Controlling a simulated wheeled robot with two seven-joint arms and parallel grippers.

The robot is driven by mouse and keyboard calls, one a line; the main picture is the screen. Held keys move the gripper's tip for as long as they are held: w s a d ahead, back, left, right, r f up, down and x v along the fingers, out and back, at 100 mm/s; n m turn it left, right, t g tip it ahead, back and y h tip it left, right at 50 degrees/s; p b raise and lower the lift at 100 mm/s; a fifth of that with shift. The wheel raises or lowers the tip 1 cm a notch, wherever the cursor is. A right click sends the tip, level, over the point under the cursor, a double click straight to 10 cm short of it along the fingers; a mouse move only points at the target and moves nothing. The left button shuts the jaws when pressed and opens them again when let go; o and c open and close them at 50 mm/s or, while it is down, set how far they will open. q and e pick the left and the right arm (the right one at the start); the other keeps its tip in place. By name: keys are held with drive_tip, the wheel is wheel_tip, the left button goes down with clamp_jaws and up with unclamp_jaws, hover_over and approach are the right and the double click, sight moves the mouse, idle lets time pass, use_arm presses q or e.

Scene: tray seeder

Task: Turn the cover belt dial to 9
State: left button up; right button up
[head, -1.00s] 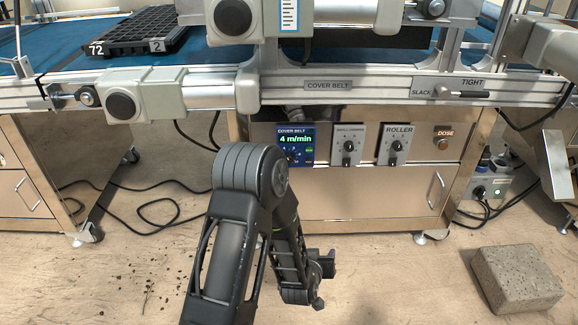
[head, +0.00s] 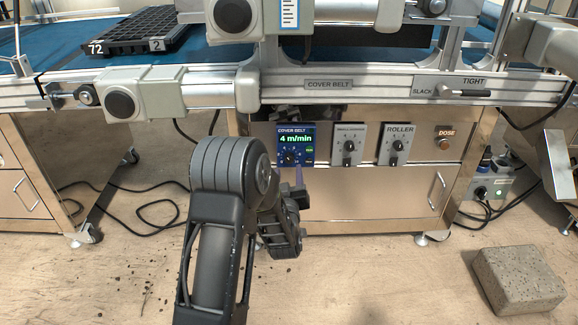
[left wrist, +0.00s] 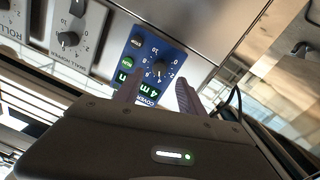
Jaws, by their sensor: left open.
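The cover belt panel (head: 309,131) is blue, with a screen reading 4 m/min and a small dark dial (head: 290,155) at its lower left. In the left wrist view the panel (left wrist: 172,50) appears turned nearly upside down, and its dial (left wrist: 158,69) shows beyond the fingertips. In the head view the left gripper (head: 299,177) is just below the panel, partly hidden by my arm. My right gripper is not in view.
To the panel's right are a small dial plate (head: 348,144), the roller dial plate (head: 397,145) and the dose button (head: 444,144). The machine's rail (head: 330,92) overhangs them. A concrete block (head: 517,280) lies on the floor at the right.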

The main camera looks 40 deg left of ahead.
sight(289, 161)
use_arm(q)
drive_tip(key=b+x, duration=0.1)
drive_tip(key=x, duration=0.4)
clamp_jaws()
idle(0.5)
